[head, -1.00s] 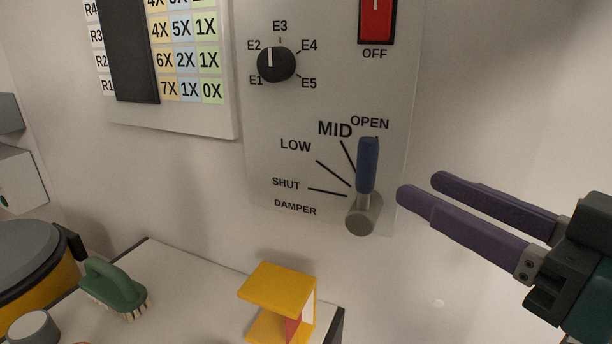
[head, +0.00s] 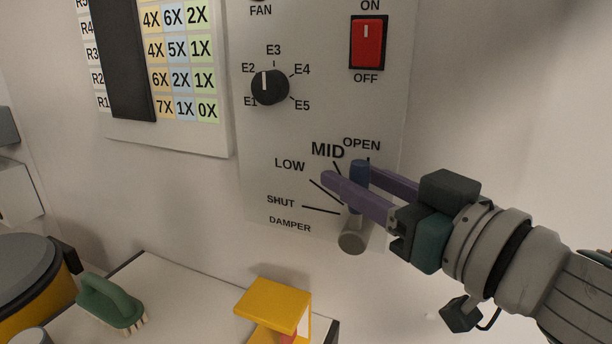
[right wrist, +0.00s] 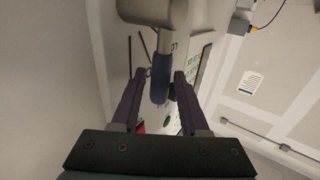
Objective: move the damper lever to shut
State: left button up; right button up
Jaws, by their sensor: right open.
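The damper lever has a blue handle (head: 359,173) and a grey round hub (head: 353,242) on the grey wall panel (head: 315,50). The handle points up toward the OPEN mark, away from the SHUT mark (head: 281,201) at lower left. My right gripper (head: 348,178) is open, with one purple finger on each side of the handle. In the right wrist view the blue handle (right wrist: 161,82) sits between the two fingers (right wrist: 162,78), with gaps on both sides. The near finger hides part of the lever in the head view. My left gripper is not in view.
Above the lever are a black selector knob (head: 270,87) and a red switch (head: 367,42). Below left, a yellow stand (head: 272,305) and a green brush (head: 110,301) are on the white bench top (head: 175,290). The wall right of the panel is bare.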

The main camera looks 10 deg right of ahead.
grip_shut()
dwell(1.3)
